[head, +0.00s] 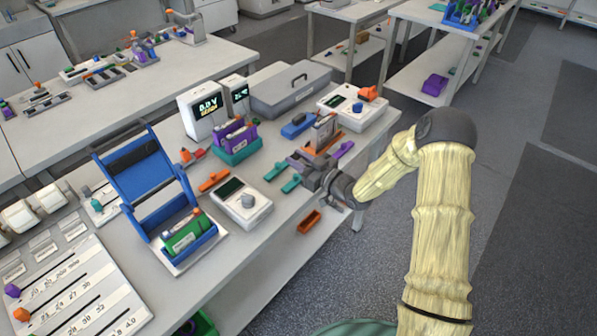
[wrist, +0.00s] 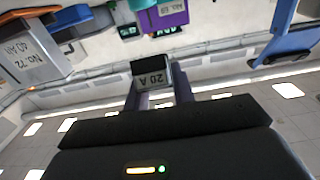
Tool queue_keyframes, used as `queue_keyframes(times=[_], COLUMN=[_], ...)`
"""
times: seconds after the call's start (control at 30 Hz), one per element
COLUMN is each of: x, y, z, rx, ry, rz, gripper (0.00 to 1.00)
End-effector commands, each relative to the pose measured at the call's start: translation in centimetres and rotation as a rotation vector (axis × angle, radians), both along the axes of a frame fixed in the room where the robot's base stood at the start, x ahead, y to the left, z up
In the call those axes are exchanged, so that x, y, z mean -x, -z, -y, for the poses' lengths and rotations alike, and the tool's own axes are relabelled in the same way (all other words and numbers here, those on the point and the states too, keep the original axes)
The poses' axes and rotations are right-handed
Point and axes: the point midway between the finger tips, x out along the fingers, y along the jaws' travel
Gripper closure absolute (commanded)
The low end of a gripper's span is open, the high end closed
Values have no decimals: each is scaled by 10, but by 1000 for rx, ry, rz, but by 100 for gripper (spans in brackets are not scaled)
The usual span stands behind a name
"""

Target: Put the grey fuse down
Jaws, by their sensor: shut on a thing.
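The grey fuse (wrist: 153,76) has a dark end and a pale label reading "20 A". In the wrist view it sits between my two fingers. My gripper (head: 303,166) is shut on it and reaches in from the right over the front of the bench (head: 262,226) in the head view. The fuse is too small and too covered by the gripper to make out there. I cannot tell how high it is above the bench top.
A grey cell in an orange holder (head: 325,143) stands just behind my gripper. Teal clips (head: 290,184) and a white meter (head: 241,203) lie to its left. A purple battery in a teal holder (head: 239,153) and a blue frame (head: 147,178) stand farther left.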

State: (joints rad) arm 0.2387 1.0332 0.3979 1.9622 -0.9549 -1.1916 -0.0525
Motion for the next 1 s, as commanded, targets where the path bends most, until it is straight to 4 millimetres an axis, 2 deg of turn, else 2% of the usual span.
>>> queue_keyframes(times=[0.1,0.3,0.87,1.0], x=[0,0,0,1], y=[-19,-35,-36,-28], z=[0,2,2,7], rx=[2,1,1,0], ry=[0,2,2,16], rz=[4,-1,-1,-4], gripper=[100,100,100,100])
